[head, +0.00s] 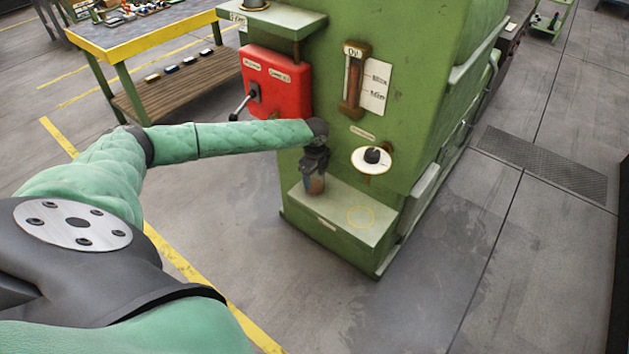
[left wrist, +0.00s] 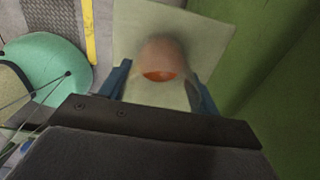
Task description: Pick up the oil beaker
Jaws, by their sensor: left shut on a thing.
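The oil beaker (left wrist: 163,62) shows in the left wrist view as a clear vessel with orange-brown liquid in it. In the head view the beaker (head: 315,186) is a small brownish shape at the end of my left arm, at the left part of the green machine's low ledge (head: 345,219). My left gripper (head: 315,168) is shut on it, with a blue finger on each side in the left wrist view (left wrist: 160,90). I cannot tell whether the beaker touches the ledge. My right gripper is not in view.
The green machine (head: 420,90) stands behind, with a red box with a black lever (head: 275,82), an oil gauge (head: 353,80) and a white round dial with a black knob (head: 372,158). A yellow circle marks the ledge's right part. A workbench (head: 150,40) stands back left.

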